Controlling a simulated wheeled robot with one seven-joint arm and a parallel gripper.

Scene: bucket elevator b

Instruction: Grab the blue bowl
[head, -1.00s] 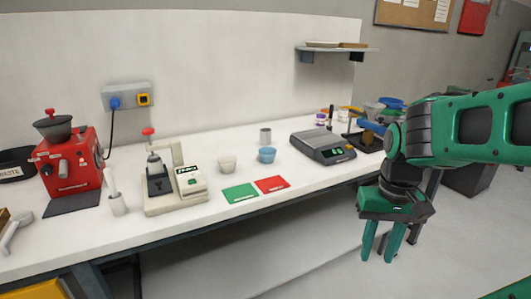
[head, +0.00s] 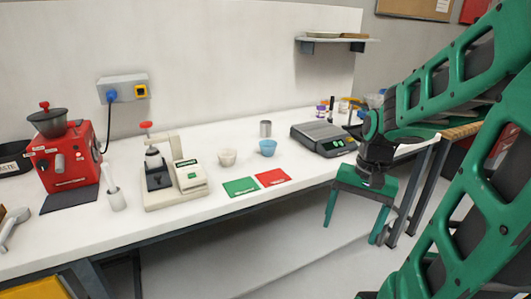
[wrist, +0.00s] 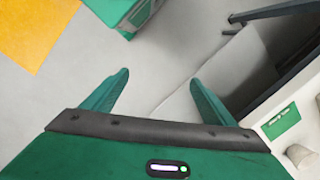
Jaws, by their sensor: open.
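The blue bowl (head: 267,148) stands upright on the white bench (head: 300,175), behind the red card and right of a cream bowl (head: 227,157). My gripper (head: 353,235) is open and empty, pointing down in front of the bench's front edge, to the right of and nearer than the blue bowl. In the wrist view my gripper (wrist: 158,85) has its fingers wide apart with only floor between them. The blue bowl does not show clearly in the wrist view.
A green card (head: 240,186) and a red card (head: 273,177) lie in front of the bowls. A grey metal cup (head: 265,128) stands behind the blue bowl. A scale (head: 323,138) is to its right, a white press machine (head: 172,175) to its left.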

